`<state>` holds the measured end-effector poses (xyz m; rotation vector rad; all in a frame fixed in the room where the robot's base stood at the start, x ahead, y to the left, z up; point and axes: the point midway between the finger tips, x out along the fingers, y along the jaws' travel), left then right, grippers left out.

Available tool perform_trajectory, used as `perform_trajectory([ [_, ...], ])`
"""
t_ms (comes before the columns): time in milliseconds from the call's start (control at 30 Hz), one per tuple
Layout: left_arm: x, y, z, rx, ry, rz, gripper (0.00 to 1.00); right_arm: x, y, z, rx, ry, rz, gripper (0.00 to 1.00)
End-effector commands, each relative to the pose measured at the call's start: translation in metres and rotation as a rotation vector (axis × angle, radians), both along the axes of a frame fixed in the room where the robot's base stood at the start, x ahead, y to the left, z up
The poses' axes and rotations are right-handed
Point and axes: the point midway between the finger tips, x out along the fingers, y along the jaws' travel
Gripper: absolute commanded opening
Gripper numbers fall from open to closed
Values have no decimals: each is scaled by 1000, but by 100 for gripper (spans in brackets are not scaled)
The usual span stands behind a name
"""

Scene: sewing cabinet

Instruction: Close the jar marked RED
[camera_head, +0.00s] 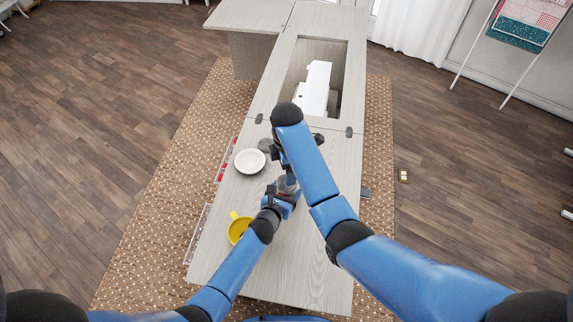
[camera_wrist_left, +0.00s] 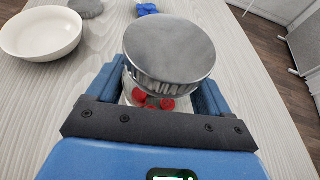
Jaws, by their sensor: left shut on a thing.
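My left gripper (camera_head: 284,198) is shut on a clear jar (camera_head: 288,184) over the near part of the cabinet top. In the left wrist view the jar (camera_wrist_left: 127,92) stands between the jaws, with several red pieces (camera_wrist_left: 152,101) inside. A round silver lid (camera_wrist_left: 170,50) is over the jar's mouth and hides it; I cannot tell whether it is seated or only held above. No RED mark is readable. My right arm comes down just beyond the jar, its gripper (camera_head: 284,158) largely covered by its own arm, its jaws unclear.
A white bowl (camera_head: 250,161) stands left of the jar, with a grey round thing (camera_head: 265,145) beyond it. A yellow cup (camera_head: 238,229) stands near the left edge. A white sewing machine (camera_head: 316,88) sits in the far recess. The cabinet top's near right part is clear.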

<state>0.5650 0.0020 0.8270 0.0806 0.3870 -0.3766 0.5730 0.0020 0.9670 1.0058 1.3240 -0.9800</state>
Motion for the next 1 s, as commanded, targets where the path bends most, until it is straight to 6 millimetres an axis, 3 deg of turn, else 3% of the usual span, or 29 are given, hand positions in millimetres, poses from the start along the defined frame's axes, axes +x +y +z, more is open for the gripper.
perform_trajectory([
  [200,-1,0,-1,1,2,0,0,-1,0,4,-7,4,352,90],
  [433,-1,0,-1,0,1,0,0,-3,-1,5,-10,10,598,90],
  [1000,0,0,-1,0,1,0,0,-3,-1,4,-12,11,694,90],
])
